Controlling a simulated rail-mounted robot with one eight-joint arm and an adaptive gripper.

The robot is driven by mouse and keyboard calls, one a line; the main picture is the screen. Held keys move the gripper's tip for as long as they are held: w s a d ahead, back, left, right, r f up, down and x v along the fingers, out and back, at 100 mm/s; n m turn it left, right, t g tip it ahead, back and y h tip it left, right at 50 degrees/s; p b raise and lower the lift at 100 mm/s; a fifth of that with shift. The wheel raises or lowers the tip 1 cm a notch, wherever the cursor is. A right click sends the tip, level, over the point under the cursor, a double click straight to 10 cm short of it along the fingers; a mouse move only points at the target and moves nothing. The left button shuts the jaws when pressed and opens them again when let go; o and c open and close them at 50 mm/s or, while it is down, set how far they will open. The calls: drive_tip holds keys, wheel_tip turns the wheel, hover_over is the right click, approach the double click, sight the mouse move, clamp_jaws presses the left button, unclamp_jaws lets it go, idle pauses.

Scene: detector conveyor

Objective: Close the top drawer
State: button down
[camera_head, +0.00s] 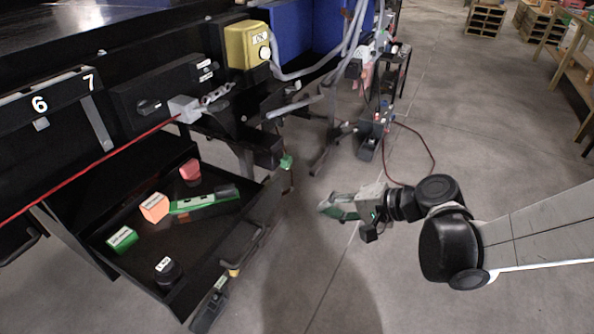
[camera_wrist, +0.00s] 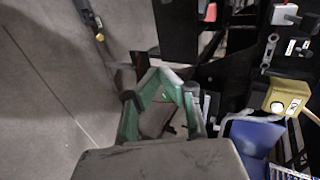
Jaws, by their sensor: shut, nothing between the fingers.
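A black drawer (camera_head: 205,262) is pulled out far from the black bench at the left in the head view. Its front panel (camera_head: 262,228) carries a small yellow piece (camera_head: 235,269). Whether it is the top drawer I cannot tell for sure. My gripper (camera_head: 322,208), with green fingers, is shut and empty to the right of the drawer front, apart from it. In the wrist view my gripper (camera_wrist: 160,73) fills the lower middle, with a dark bar bearing a yellow piece (camera_wrist: 99,37) at upper left.
Inside the drawer lie a red block (camera_head: 190,171), an orange block (camera_head: 155,207), a green block (camera_head: 121,239), a black round piece (camera_head: 167,270) and a green strip (camera_head: 205,201). A yellow box (camera_head: 247,46) sits on the bench. Open floor (camera_head: 345,290) lies beside the drawer.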

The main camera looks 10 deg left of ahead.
drive_tip(key=b, duration=0.2)
approach(271, 204)
wheel_tip(271, 204, down, 4)
drive_tip(key=a, duration=0.3)
drive_tip(key=w+a, duration=0.1)
drive_tip(key=shift+a+r+b, duration=0.1)
drive_tip(key=shift+a+b, duration=0.2)
drive_tip(key=shift+w+a, duration=0.2)
drive_tip(key=shift+a, duration=0.45)
